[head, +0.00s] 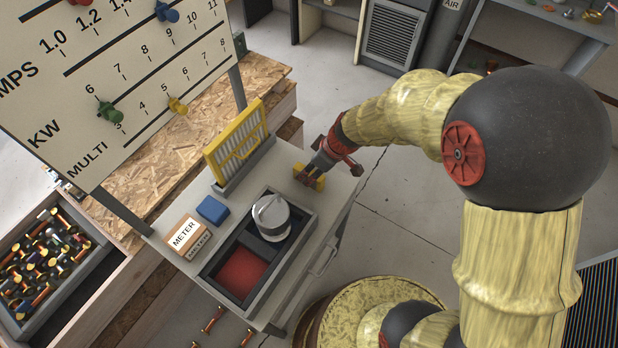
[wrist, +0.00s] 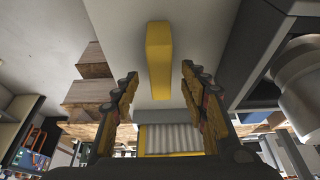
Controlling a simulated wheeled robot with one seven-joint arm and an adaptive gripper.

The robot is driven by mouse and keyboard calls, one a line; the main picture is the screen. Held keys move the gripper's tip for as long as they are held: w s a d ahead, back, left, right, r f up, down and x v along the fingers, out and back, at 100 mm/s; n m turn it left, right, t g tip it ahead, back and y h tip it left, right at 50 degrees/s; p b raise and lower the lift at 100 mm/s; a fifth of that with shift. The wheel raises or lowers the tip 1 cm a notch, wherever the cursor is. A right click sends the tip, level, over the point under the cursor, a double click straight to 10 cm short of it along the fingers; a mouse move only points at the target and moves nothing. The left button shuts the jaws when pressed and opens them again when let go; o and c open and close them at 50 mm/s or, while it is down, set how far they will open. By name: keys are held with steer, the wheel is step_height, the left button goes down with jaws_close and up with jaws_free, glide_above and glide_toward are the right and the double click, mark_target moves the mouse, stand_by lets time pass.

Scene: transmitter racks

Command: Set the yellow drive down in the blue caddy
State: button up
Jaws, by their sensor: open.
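The yellow drive, a plain yellow block (wrist: 159,58), lies on the pale cart top, between and just beyond my fingertips in the wrist view. My gripper (head: 310,170) is low over the cart's right part, its fingers spread on either side of the block and apart from it. In the head view the yellow (head: 319,184) at my fingertips is partly hidden by the fingers. A small blue box-like thing (head: 212,209) sits on the cart's left part, beside the meter label. It is the only blue thing on the cart; I cannot tell whether it is hollow.
A yellow-framed rack (head: 237,143) stands upright behind, between my gripper and the blue thing. A dark tray (head: 222,286) with a red compartment and a silver cylinder (head: 271,216) lies in front. A gauge board (head: 120,75) overhangs the left edge.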

steer(key=shift+x, duration=1.35)
steer(key=shift+f+b, duration=0.2)
steer(key=shift+b, duration=0.65)
steer(key=shift+c, duration=1.4)
steer(key=c, duration=0.8)
jaws_close()
